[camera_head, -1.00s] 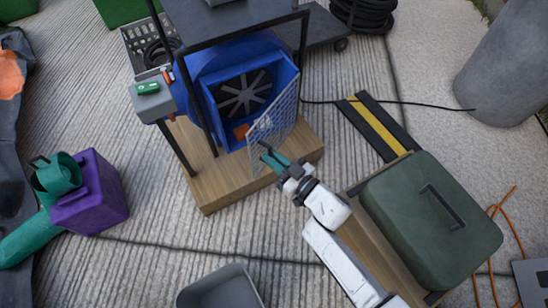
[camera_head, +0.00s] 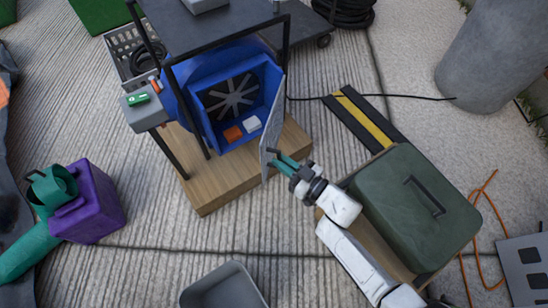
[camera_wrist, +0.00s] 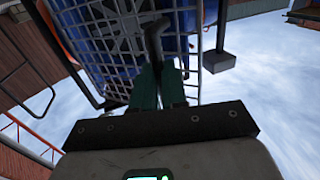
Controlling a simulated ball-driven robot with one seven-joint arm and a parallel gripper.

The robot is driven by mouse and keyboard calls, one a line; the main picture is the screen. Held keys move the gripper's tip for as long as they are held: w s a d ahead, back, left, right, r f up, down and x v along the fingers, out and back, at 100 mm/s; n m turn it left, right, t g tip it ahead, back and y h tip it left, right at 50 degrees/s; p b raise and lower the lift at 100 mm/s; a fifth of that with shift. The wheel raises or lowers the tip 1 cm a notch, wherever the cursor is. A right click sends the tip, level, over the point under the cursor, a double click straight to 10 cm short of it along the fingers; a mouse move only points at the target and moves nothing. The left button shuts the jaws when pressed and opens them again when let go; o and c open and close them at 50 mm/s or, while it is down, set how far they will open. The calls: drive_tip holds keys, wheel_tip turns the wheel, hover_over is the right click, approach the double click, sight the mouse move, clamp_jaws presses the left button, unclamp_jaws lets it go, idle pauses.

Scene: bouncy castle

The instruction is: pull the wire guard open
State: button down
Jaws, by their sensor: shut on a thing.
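The wire guard (camera_head: 273,128) stands swung out from the right side of the blue blower (camera_head: 240,98), nearly edge-on in the head view. The blower mouth is uncovered, showing the grey fan, an orange block (camera_head: 233,134) and a white block (camera_head: 252,124) inside. My gripper (camera_head: 278,160) is at the guard's free lower edge, shut on its handle. In the wrist view the guard's mesh (camera_wrist: 105,38) spreads ahead of the teal fingers (camera_wrist: 160,85), and the dark handle (camera_wrist: 154,40) runs up from between them.
The blower sits on a wooden base (camera_head: 220,184) under a dark table frame (camera_head: 215,30). A green case (camera_head: 415,200) stands close right of my arm. A grey bin (camera_head: 222,288) is in front, a purple can (camera_head: 90,205) at left. Ribbed floor is clear between them.

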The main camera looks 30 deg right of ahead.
sight(269, 145)
drive_tip(key=shift+w+d, duration=0.1)
drive_tip(key=shift+d, duration=0.2)
drive_tip(key=c, duration=1.2)
unclamp_jaws()
drive_tip(key=shift+o, duration=0.2)
drive_tip(key=shift+r, duration=0.1)
wheel_tip(269, 145, up, 3)
drive_tip(key=shift+f+p, duration=0.1)
drive_tip(key=shift+p, duration=1.1)
drive_tip(key=s+r+p, duration=0.7)
drive_tip(key=s+r, duration=0.3)
drive_tip(key=s, duration=0.4)
drive_tip(key=shift+a, duration=0.45)
